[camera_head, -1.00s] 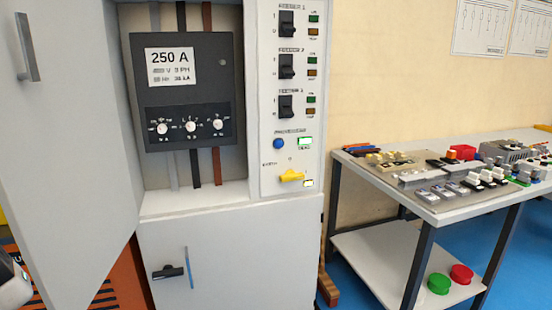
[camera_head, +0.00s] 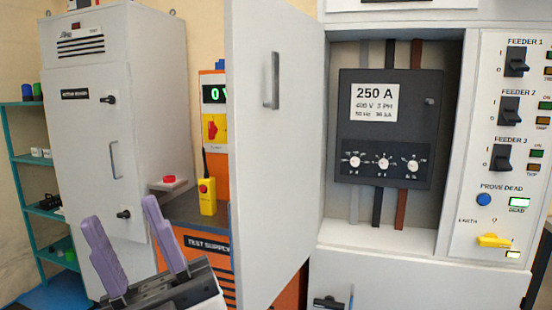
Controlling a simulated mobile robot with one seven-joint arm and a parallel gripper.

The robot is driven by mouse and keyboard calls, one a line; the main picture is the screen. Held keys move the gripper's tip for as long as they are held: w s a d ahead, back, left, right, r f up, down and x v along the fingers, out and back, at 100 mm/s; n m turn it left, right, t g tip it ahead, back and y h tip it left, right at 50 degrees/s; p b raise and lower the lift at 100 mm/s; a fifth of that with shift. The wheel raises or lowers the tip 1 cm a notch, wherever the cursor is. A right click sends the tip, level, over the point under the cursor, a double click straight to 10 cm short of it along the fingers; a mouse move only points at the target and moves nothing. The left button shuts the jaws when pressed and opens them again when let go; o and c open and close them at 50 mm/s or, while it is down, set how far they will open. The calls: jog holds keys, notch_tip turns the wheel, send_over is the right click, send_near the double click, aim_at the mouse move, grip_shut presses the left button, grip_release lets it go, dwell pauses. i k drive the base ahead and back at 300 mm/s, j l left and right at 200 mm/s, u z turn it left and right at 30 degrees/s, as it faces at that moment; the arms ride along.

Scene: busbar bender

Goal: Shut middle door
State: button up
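The middle door (camera_head: 277,170) is a light grey panel with a vertical metal handle (camera_head: 270,80). It stands swung open to the left of the cabinet's middle compartment (camera_head: 408,235). Inside the compartment is a dark 250 A breaker (camera_head: 388,128) with three white dials and three bars below it. My gripper (camera_head: 126,212) is at the lower left, with two purple fingers apart and nothing between them. It is left of the door and appears clear of it.
A control panel (camera_head: 505,180) with feeder switches and a yellow earth handle is right of the compartment. A lower door (camera_head: 400,285) is below. A tall grey cabinet (camera_head: 95,150), an orange test supply unit (camera_head: 213,120) and a yellow pendant (camera_head: 207,196) stand on the left.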

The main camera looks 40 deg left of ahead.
aim_at(274, 156)
jog(key=i+j+z, duration=0.1)
jog(key=j, duration=0.95)
jog(key=j+z, duration=0.15)
jog(key=j, duration=0.85)
jog(key=i+j+z, duration=0.15)
jog(key=i+j, duration=0.45)
jog(key=k+j+u, duration=0.1)
jog(key=k, duration=0.3)
jog(key=k+j+u, duration=0.15)
jog(key=k, duration=0.2)
jog(key=k+j+u, duration=0.1)
jog(key=k+j, duration=0.15)
jog(key=k, duration=0.15)
